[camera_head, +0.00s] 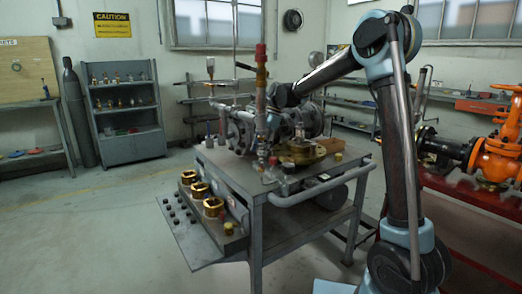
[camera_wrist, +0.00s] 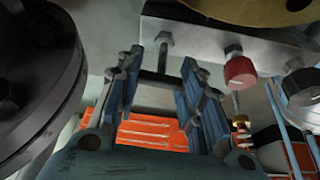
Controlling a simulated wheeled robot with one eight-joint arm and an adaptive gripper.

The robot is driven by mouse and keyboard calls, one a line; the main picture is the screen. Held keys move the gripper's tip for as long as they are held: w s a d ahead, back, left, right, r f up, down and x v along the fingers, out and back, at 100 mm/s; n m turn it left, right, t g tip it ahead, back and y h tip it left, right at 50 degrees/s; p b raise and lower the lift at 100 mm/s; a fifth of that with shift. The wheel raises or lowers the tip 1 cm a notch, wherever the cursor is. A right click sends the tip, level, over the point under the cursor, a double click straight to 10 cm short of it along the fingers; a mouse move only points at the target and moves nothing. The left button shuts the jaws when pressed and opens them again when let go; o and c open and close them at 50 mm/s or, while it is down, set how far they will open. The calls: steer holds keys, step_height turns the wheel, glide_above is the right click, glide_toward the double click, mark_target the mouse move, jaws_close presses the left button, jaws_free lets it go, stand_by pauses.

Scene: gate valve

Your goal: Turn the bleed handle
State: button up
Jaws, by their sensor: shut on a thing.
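In the wrist view my gripper (camera_wrist: 160,62) has its two blue-grey fingers on either side of a dark crossbar (camera_wrist: 160,79), which spans the gap between them. The crossbar looks like the bleed handle. A thin grey stem (camera_wrist: 164,44) rises just beyond it toward a grey metal plate. The fingers are shut on the bar, touching its ends. In the head view my arm reaches over the valve assembly (camera_head: 240,130) on the workbench. My gripper and the handle cannot be made out clearly there.
In the wrist view, a red knob (camera_wrist: 239,71) is right of the fingers and a dark round flange (camera_wrist: 40,80) is close on the left. The workbench (camera_head: 300,185) carries brass fittings (camera_head: 200,190) at its front. An orange valve (camera_head: 490,150) stands at the right.

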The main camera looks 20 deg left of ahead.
steer(key=shift+w+d, duration=0.1)
steer(key=shift+w, duration=0.15)
steer(key=o, duration=1.1)
steer(key=shift+s, duration=0.1)
steer(key=v, duration=1.2)
